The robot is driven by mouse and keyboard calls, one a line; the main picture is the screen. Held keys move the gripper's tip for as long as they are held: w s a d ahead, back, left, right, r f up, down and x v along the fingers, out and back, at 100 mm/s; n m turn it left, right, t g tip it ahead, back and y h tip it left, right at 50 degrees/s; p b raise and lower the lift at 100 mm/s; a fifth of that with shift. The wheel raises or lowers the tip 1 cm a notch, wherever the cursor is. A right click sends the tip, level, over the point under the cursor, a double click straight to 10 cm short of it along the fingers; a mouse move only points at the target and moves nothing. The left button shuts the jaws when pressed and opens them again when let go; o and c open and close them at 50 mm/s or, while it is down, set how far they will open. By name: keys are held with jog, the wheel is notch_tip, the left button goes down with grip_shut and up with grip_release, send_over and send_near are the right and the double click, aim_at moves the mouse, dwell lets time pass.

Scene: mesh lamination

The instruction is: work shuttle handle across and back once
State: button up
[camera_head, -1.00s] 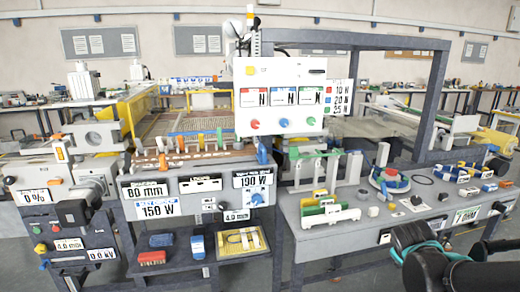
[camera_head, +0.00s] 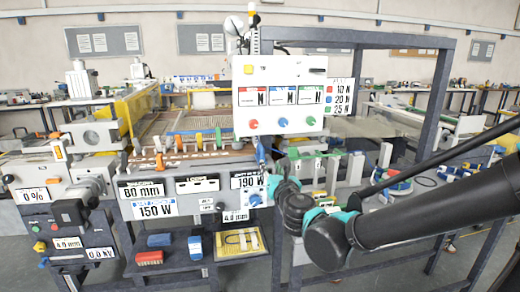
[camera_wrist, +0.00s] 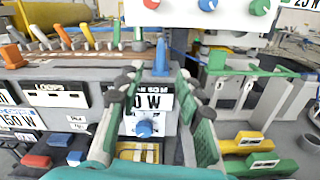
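An upright blue handle (camera_head: 260,152), which looks like the shuttle handle, stands at the right end of the machine's front ledge. It also shows in the wrist view (camera_wrist: 161,58), straight ahead beyond the fingertips. My gripper (camera_wrist: 156,84) is open, with its two green-padded fingers spread and nothing between them touching. In the head view my gripper (camera_head: 272,176) is just below and right of the blue handle, partly hidden by its own wrist. I see no contact with the handle.
A blue knob (camera_wrist: 145,128) on the panel below shows between the fingers. Several coloured levers (camera_head: 195,140) line the ledge to the left. A control box (camera_head: 281,97) hangs above. Green-topped posts (camera_wrist: 245,70) and yellow and green blocks (camera_wrist: 248,142) are at the right.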

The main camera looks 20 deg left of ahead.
aim_at(262, 151)
jog(key=x, duration=1.7)
jog(key=shift+d, duration=0.2)
jog(key=shift+c, duration=0.4)
grip_shut()
